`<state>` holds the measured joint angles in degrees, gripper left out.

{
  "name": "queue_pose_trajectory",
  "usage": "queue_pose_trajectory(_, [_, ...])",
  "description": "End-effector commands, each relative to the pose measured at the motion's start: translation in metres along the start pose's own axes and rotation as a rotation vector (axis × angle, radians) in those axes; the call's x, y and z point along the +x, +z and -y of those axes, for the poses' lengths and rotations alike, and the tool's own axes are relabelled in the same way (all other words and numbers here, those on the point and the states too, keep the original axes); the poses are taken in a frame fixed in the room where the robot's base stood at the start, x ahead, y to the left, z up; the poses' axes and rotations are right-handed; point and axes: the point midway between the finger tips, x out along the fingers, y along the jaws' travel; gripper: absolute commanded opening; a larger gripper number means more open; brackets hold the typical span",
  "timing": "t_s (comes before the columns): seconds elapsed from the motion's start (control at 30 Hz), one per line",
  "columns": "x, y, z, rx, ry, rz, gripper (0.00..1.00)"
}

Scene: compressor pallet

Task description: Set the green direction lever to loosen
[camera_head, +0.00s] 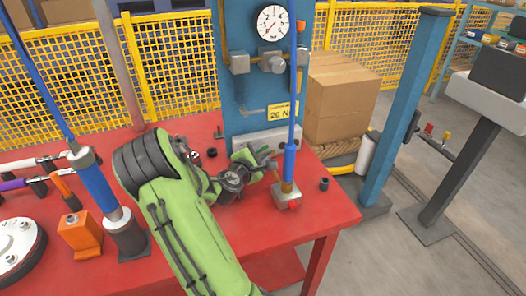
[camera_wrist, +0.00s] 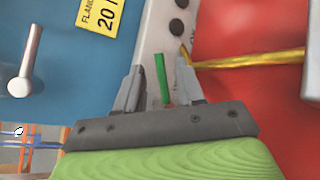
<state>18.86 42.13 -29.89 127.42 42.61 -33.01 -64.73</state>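The green direction lever (camera_wrist: 163,78) is a slim green bar standing out from a pale grey panel (camera_wrist: 152,40) in the wrist view. My gripper (camera_wrist: 160,70) is open, with one finger on each side of the lever. The lever is nearer the right finger; I cannot tell whether they touch. In the head view, my gripper (camera_head: 268,162) is at the pale panel (camera_head: 272,138) at the foot of the blue board. The lever is too small there to make out clearly. Its loosen marking is not readable.
A blue tool (camera_head: 290,160) hangs upright just right of my gripper, over the red table (camera_head: 330,212). A brass rod (camera_wrist: 250,60) runs close to the right finger. A yellow label (camera_wrist: 101,14) and a metal peg (camera_wrist: 26,62) are on the blue board (camera_wrist: 70,60).

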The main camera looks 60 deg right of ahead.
Motion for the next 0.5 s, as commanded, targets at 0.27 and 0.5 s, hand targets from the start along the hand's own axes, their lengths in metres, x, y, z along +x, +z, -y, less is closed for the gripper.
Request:
queue_pose_trajectory(0.27, [0.026, 0.000, 0.000, -0.001, 0.000, -0.001, 0.38])
queue_pose_trajectory(0.5, [0.025, 0.000, 0.000, -0.001, -0.001, -0.001, 0.29])
